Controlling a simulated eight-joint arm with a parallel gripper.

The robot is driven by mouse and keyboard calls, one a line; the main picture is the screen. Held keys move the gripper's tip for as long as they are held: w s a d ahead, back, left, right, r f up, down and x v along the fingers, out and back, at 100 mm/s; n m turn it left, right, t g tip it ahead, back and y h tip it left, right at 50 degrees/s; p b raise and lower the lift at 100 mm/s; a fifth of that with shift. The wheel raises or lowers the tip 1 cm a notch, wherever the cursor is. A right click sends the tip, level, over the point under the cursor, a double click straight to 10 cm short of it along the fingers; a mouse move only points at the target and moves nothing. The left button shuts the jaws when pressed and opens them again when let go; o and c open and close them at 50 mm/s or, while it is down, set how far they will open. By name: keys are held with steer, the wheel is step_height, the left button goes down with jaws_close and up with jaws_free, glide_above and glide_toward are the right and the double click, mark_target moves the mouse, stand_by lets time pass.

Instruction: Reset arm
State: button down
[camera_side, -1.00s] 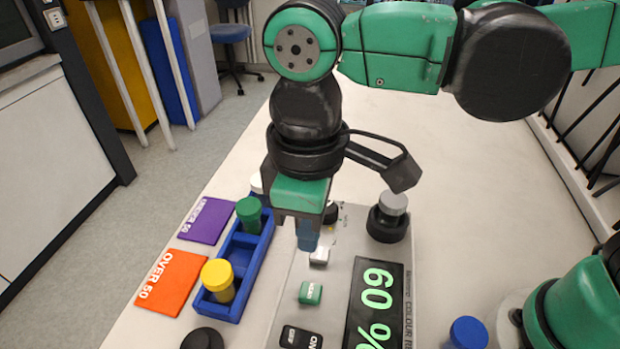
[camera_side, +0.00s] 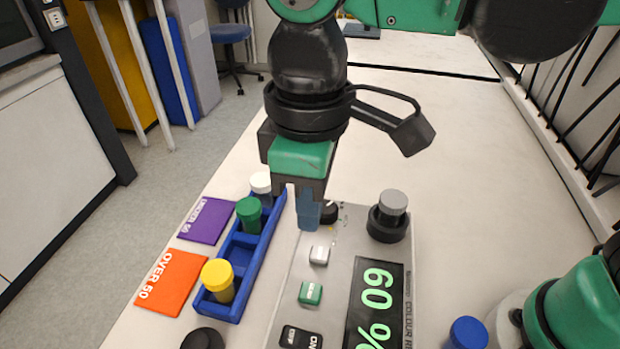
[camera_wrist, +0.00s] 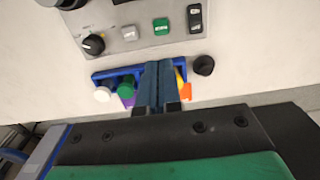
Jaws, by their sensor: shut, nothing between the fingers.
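My gripper (camera_side: 308,213) is shut and empty, pointing down above the grey reader panel (camera_side: 338,262). In the side view its blue fingertips are just above and behind the white button (camera_side: 319,254). It also shows in the wrist view (camera_wrist: 158,68), with its two fingers together in front of the blue rack. The panel has a green button (camera_side: 311,293), a black on/off switch (camera_side: 301,338), a dark knob partly hidden behind the fingers, and a display (camera_side: 375,305) reading 60 %.
The blue rack (camera_side: 232,309) holds yellow (camera_side: 217,275), green (camera_side: 249,212) and white-capped (camera_side: 261,182) vials. Purple (camera_side: 205,221) and orange (camera_side: 171,282) cards lie left of it. A grey-capped vial (camera_side: 393,203) sits in a black holder. A blue cap (camera_side: 468,333) is at the lower right.

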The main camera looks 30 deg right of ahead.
steer(key=w+d+f+m+t, duration=0.2)
steer(key=d+m+t, duration=0.1)
steer(key=d, duration=0.7)
steer(key=w+d+f+m+t, duration=0.2)
steer(key=d+m+t, duration=0.2)
steer(key=d, duration=0.6)
steer(key=shift+d+f+m, duration=0.25)
steer(key=shift+f+m, duration=0.05)
steer(key=shift+m, duration=0.7)
